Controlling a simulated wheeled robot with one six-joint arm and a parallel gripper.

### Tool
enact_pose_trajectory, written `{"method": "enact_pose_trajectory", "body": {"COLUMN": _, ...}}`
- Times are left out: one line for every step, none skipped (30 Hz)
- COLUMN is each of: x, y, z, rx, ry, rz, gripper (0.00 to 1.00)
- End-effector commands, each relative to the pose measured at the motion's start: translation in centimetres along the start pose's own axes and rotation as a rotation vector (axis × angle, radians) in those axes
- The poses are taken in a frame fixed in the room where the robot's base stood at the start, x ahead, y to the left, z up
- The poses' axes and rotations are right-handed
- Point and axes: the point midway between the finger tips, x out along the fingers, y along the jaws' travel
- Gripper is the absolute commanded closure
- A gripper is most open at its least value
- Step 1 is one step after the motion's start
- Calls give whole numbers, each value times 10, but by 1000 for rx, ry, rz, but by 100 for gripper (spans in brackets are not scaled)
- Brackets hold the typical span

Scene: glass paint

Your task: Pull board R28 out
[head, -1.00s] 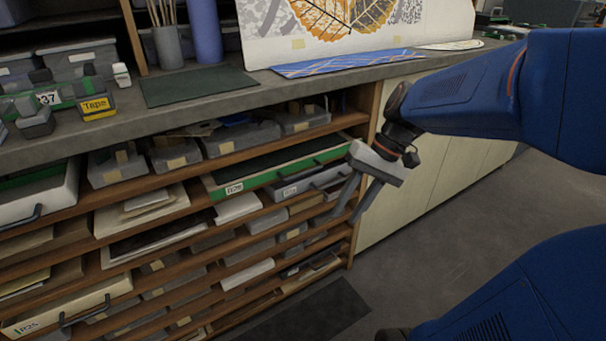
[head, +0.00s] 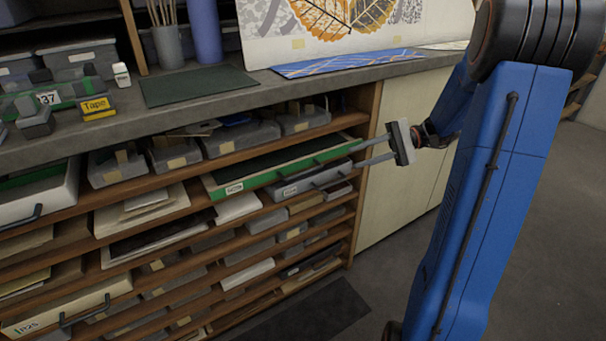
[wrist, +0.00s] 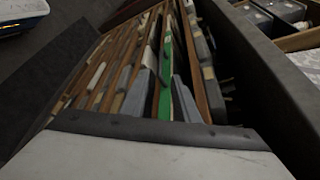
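A board with a green front edge (head: 290,172) lies in a slot of the wooden shelf under the counter. Its small white label seems to read R28, though it is hard to make out. In the wrist view the green edge (wrist: 166,75) shows between the fingers (wrist: 163,84). I cannot tell whether they touch it.
Grey boxes (head: 240,138) fill the slot above. The counter edge (head: 200,115) overhangs the shelf. A pale cabinet (head: 390,205) stands to the right, with open floor in front.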

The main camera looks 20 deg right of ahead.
Motion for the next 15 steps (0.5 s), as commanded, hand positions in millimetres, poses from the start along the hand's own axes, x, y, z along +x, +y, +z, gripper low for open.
{"method": "enact_pose_trajectory", "body": {"x": -1, "y": 0, "z": -1, "rx": 0, "ry": -1, "rz": -6, "gripper": 72}}
{"method": "enact_pose_trajectory", "body": {"x": 0, "y": 0, "z": -1, "rx": 0, "ry": -1, "rz": -8, "gripper": 72}}
{"method": "enact_pose_trajectory", "body": {"x": 2, "y": -1, "z": -1, "rx": 0, "ry": -2, "rz": -9, "gripper": 72}}
{"method": "enact_pose_trajectory", "body": {"x": 4, "y": -1, "z": -1, "rx": 0, "ry": -2, "rz": -9, "gripper": 72}}
{"method": "enact_pose_trajectory", "body": {"x": 7, "y": -1, "z": -1, "rx": 0, "ry": -2, "rz": -9, "gripper": 72}}
{"method": "enact_pose_trajectory", "body": {"x": 12, "y": -1, "z": -1, "rx": 0, "ry": -2, "rz": -9, "gripper": 72}}
{"method": "enact_pose_trajectory", "body": {"x": 16, "y": -1, "z": -1, "rx": 0, "ry": -2, "rz": -9, "gripper": 72}}
{"method": "enact_pose_trajectory", "body": {"x": 21, "y": -1, "z": -1, "rx": 0, "ry": -3, "rz": -8, "gripper": 72}}
{"method": "enact_pose_trajectory", "body": {"x": 27, "y": -1, "z": -1, "rx": 0, "ry": -4, "rz": -7, "gripper": 72}}
{"method": "enact_pose_trajectory", "body": {"x": 33, "y": 0, "z": -1, "rx": 1, "ry": -4, "rz": -7, "gripper": 72}}
{"method": "enact_pose_trajectory", "body": {"x": 38, "y": 0, "z": -1, "rx": 1, "ry": -3, "rz": -7, "gripper": 72}}
{"method": "enact_pose_trajectory", "body": {"x": 45, "y": -1, "z": -1, "rx": 0, "ry": -4, "rz": -7, "gripper": 72}}
{"method": "enact_pose_trajectory", "body": {"x": 50, "y": -1, "z": -1, "rx": 0, "ry": -4, "rz": -7, "gripper": 72}}
{"method": "enact_pose_trajectory", "body": {"x": 56, "y": -1, "z": -1, "rx": 1, "ry": -3, "rz": -6, "gripper": 72}}
{"method": "enact_pose_trajectory", "body": {"x": 63, "y": -1, "z": 0, "rx": 1, "ry": -4, "rz": -6, "gripper": 72}}
